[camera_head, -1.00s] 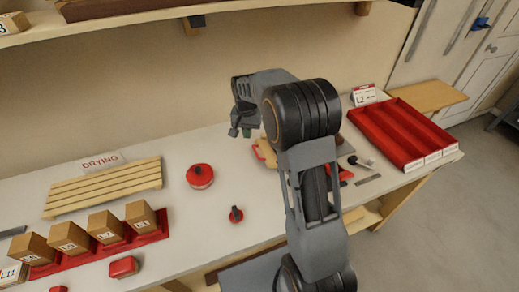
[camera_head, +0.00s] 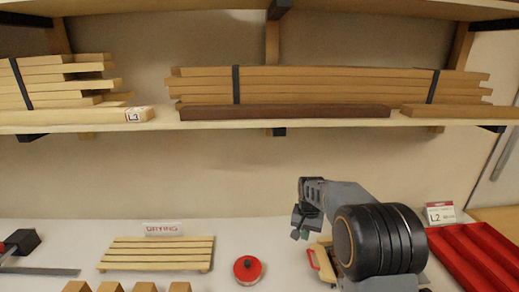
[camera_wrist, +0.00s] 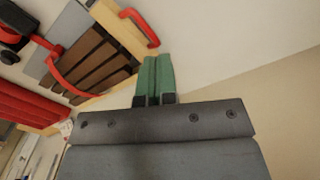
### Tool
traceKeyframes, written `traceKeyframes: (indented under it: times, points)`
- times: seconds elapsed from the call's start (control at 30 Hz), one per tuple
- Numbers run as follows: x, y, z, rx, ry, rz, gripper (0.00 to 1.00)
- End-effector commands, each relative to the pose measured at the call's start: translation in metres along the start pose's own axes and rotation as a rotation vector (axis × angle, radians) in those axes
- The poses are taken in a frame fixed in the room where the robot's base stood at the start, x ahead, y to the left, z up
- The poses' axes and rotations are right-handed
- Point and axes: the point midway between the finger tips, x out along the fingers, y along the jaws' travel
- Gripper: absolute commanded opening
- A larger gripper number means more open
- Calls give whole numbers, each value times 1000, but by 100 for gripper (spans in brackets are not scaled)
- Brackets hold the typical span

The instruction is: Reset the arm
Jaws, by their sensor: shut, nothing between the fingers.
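My gripper (camera_head: 300,222) is raised above the bench at the right of centre in the head view, with my arm folded behind it. In the wrist view my gripper's green fingers (camera_wrist: 154,78) lie side by side, shut, with nothing between them. A wooden thing with a red handle (camera_wrist: 138,28) and dark brown slats (camera_wrist: 95,62) is beyond the fingertips in the wrist view. In the head view my arm partly hides this wooden thing (camera_head: 322,262).
A slatted drying rack (camera_head: 157,253) and a red round lidded thing (camera_head: 247,269) stand on the bench. A red tray (camera_head: 474,252) is at the right. A shelf (camera_head: 240,126) with strapped boards (camera_head: 330,84) runs above. Bench space around the red round thing is clear.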

Motion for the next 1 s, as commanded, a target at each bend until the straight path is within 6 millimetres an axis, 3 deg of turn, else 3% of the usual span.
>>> traceKeyframes:
  times: [0.07, 0.6, 0.8, 1.0]
  points:
    - [7, 8, 20, -64, -22, 8, 0]
    - [-64, 64, 176, -384, 212, -47, 0]
    - [-77, 76, 209, -399, 313, -68, 0]
    - [-93, 79, 221, -400, 393, -87, 0]
